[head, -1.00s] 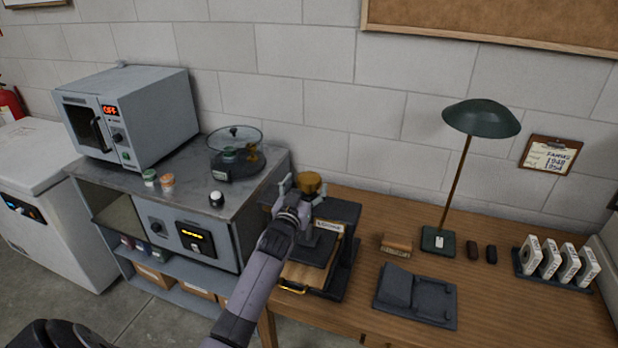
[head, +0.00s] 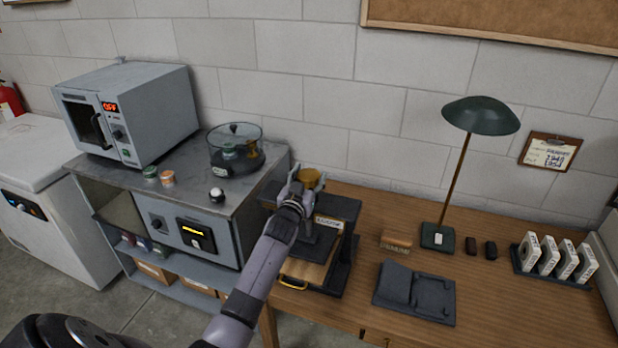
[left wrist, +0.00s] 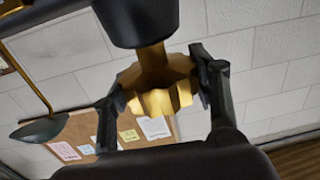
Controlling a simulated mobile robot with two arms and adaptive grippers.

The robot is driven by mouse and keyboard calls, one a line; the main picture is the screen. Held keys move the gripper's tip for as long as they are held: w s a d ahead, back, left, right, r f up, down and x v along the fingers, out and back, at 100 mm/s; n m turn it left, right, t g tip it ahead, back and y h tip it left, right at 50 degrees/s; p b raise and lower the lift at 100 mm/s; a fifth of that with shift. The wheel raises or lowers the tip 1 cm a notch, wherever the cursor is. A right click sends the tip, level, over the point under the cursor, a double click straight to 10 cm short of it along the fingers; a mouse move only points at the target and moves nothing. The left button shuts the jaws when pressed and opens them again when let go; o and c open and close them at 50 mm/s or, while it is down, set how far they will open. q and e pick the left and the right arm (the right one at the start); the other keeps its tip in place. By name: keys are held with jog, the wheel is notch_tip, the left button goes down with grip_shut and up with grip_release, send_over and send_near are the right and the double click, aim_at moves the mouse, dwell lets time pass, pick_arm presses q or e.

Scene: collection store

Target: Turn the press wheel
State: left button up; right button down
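The press wheel is a brass, lobed knob (head: 310,177) on top of the dark press (head: 345,225) at the left end of the wooden table. In the left wrist view the wheel (left wrist: 160,88) sits on a brass stem below a dark round part. My left gripper (head: 298,181) is at the wheel, its fingers on opposite sides of it. In the left wrist view both fingers (left wrist: 160,90) appear to touch its rim. The gripper hides part of the press top in the head view. My right gripper is out of view.
Left of the press stands a grey cabinet (head: 258,195) with a microwave (head: 130,112) and a glass-covered device (head: 236,150). To the right are a dark cradle (head: 415,293), a green lamp (head: 481,115) and a rack (head: 555,272). The table's front right is clear.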

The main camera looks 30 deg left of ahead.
pick_arm(q)
jog(key=c, duration=0.6)
jog(key=shift+a+r+m+h+p, duration=0.1)
jog(key=shift+r+m+h+p, duration=0.1)
jog(key=shift+m+h+p, duration=0.6)
jog(key=shift+f+m+t+h+b, duration=0.1)
jog(key=shift+m+t+h+b, duration=0.25)
jog(key=shift+h, duration=0.55)
jog(key=shift+m+t+h+b, duration=0.15)
jog(key=shift+m+h, duration=0.4)
jog(key=shift+h, duration=0.35)
